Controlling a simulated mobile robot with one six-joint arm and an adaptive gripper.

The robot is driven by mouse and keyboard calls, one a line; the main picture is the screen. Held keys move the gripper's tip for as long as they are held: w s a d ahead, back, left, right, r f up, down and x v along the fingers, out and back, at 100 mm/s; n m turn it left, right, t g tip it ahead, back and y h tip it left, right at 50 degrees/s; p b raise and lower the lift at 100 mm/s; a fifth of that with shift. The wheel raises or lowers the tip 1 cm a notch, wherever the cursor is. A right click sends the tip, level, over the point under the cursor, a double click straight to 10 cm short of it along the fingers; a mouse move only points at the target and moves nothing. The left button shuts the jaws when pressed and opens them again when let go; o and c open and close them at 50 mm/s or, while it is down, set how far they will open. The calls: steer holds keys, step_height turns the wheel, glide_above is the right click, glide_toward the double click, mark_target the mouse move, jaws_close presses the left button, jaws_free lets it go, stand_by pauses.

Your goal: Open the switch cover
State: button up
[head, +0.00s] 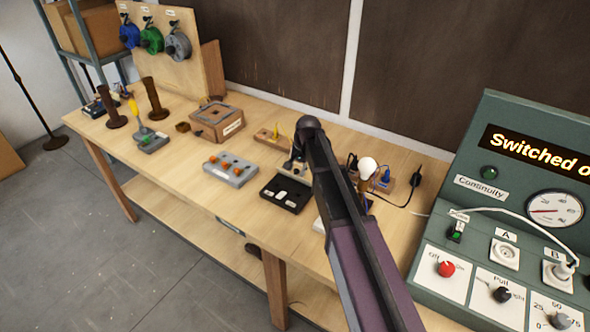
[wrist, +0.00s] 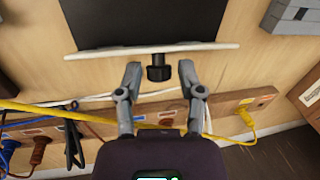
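In the wrist view a dark flat panel (wrist: 145,22) has a white front edge (wrist: 110,52) with a black knob (wrist: 158,72) sticking out of it. I cannot tell for certain whether this is the switch cover. My gripper (wrist: 160,69) is open, with one finger on each side of the knob and a gap to both. Nothing is held. In the head view my gripper (head: 292,163) is small and partly hidden by my arm, above the bench behind a black tray (head: 270,194) with white pieces. A white item (head: 319,226) is mostly hidden behind my arm.
A wooden strip with cables, including a yellow cable (wrist: 30,108), crosses below my fingers in the wrist view. On the bench (head: 190,185) stand a grey block with orange knobs (head: 231,168) and a wooden box (head: 216,122). A green test panel (head: 465,150) stands at right.

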jaws_close()
steer(key=shift+a, duration=0.3)
steer(key=shift+d, duration=0.25)
steer(key=shift+w+d+g, duration=0.15)
steer(key=shift+w+g, duration=0.1)
steer(key=shift+g, duration=0.05)
steer(key=shift+w+d+f+g+y+b, duration=0.2)
steer(key=shift+w+g+y+b, duration=0.15)
steer(key=shift+g+y+b, duration=0.2)
steer(key=shift+w+d+f+g+y+b, duration=0.15)
steer(key=shift+w+g+y+b, duration=0.1)
steer(key=shift+g+y+b, duration=0.25)
steer(key=shift+w+d+f+g+y+b, duration=0.15)
steer(key=shift+w+g+y+b, duration=0.1)
steer(key=shift+g+b, duration=0.3)
steer(key=shift+w+d+m+g+y+b, duration=0.15)
steer(key=shift+m+g+y+b, duration=0.35)
steer(key=shift+g+b, duration=0.4)
